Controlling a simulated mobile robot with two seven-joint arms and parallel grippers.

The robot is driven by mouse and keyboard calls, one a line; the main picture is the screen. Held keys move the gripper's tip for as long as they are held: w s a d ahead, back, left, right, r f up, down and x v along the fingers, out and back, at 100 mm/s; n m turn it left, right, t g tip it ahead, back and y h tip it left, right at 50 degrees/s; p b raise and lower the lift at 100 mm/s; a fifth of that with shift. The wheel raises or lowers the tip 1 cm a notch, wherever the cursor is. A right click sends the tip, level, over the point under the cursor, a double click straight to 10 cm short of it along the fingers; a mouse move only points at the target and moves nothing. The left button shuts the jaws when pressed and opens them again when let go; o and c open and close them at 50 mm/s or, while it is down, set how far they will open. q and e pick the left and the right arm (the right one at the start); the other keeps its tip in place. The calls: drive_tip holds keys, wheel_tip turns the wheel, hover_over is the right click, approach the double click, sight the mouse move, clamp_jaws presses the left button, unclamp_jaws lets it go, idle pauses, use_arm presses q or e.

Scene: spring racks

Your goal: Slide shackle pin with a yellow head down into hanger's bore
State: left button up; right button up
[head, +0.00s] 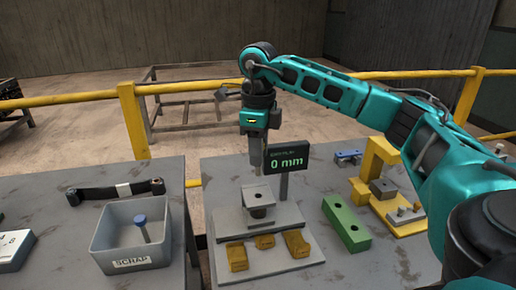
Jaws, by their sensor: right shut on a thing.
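My right gripper (256,148) comes in from the right and points straight down above the grey hanger block (258,193). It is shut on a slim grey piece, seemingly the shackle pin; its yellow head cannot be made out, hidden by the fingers. The lower end is close over the block's top, and I cannot tell whether it touches or enters the bore. The hanger block stands on a grey stepped base, with a dark round spot on its front. My left gripper is not in view.
A display reading 0 mm (287,158) stands close right of the gripper. Yellow blocks (237,256) lie in front. A green block (346,223) and a yellow press frame (372,160) are to the right. A grey scrap bin (132,262) holds a blue-headed pin (141,222).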

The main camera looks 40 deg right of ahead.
sight(259, 175)
idle(0.5)
drive_tip(key=shift+f+b, duration=1.6)
drive_tip(key=shift+f, duration=1)
drive_tip(key=shift+p, duration=0.5)
drive_tip(key=shift+f+b, duration=0.95)
drive_tip(key=shift+f, duration=0.55)
drive_tip(key=o, duration=1.4)
drive_tip(key=shift+s+f, duration=0.1)
drive_tip(key=shift+s, duration=0.05)
drive_tip(key=shift+o, duration=0.2)
